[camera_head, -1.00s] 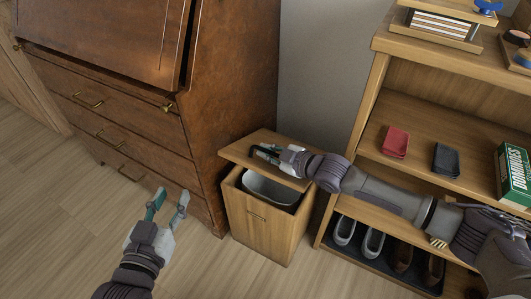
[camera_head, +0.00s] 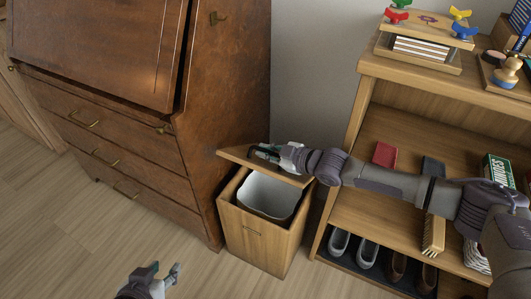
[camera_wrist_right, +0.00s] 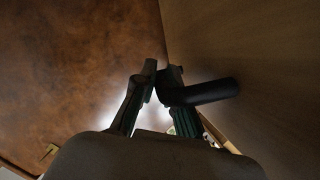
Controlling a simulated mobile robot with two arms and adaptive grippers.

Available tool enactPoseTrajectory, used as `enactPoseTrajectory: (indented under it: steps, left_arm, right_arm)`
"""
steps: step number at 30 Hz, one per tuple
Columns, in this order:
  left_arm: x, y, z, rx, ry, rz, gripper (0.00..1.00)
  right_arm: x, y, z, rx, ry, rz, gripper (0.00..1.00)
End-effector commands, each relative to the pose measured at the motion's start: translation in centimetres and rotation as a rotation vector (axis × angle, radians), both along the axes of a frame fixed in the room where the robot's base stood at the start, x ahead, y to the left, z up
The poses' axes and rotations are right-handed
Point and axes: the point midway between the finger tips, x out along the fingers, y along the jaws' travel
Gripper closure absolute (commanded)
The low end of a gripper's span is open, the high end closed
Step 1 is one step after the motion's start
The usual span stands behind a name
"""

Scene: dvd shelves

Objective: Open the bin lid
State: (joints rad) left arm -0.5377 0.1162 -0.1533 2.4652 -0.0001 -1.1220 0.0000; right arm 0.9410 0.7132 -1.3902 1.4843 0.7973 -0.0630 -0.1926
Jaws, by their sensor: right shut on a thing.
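The wooden bin (camera_head: 258,239) stands on the floor between the dark cabinet and the shelf. Its lid (camera_head: 229,154) is tilted up, and the white liner (camera_head: 266,194) inside shows through the gap. My right gripper (camera_head: 262,152) is at the top of the lid. In the right wrist view my right gripper (camera_wrist_right: 158,85) is shut on a black handle (camera_wrist_right: 205,92) beside a wooden surface that looks like the lid. My left gripper (camera_head: 163,272) is low in the head view, apart from the bin, with its fingers spread and empty.
The brown cabinet (camera_head: 130,120) stands close on the bin's left. The wooden shelf (camera_head: 350,130) on the right holds shoes (camera_head: 368,252), a red folded item (camera_head: 385,154) and a green box (camera_head: 497,171). My right arm reaches across the shelf front. Floor at left is clear.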

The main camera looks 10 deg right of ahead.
Motion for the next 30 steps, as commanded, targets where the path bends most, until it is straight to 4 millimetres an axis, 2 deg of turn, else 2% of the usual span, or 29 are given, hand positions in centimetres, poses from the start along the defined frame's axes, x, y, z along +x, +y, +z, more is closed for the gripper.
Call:
enactPoseTrajectory:
  steps: [9, 10, 12, 21, 26, 30]
  left_arm:
    - [0.0, 0.0, 0.0, 0.001, 0.002, 0.001, 0.6]
    - [0.0, 0.0, 0.0, 0.001, 0.002, 0.001, 0.6]
    - [0.0, 0.0, 0.0, 0.001, 0.002, 0.001, 0.6]
    - [0.0, 0.0, 0.0, 0.0, 0.0, 0.0, 0.6]
    - [0.0, 0.0, 0.0, 0.0, 0.0, 0.0, 0.6]
    - [0.0, 0.0, 0.0, 0.0, 0.0, 0.0, 0.6]
  right_arm:
    - [0.1, -0.2, 0.0, -0.004, -0.001, -0.004, 1.0]
    - [0.1, -0.2, 0.0, -0.004, -0.001, -0.004, 0.86]
    - [0.1, -0.2, 0.0, -0.004, 0.0, -0.003, 0.77]
    - [0.1, -0.1, 0.1, -0.002, -0.001, -0.002, 0.77]
    - [0.1, -0.1, 1.9, 0.001, -0.004, -0.001, 0.77]
    - [0.1, -0.1, 4.6, -0.001, -0.007, -0.001, 0.77]
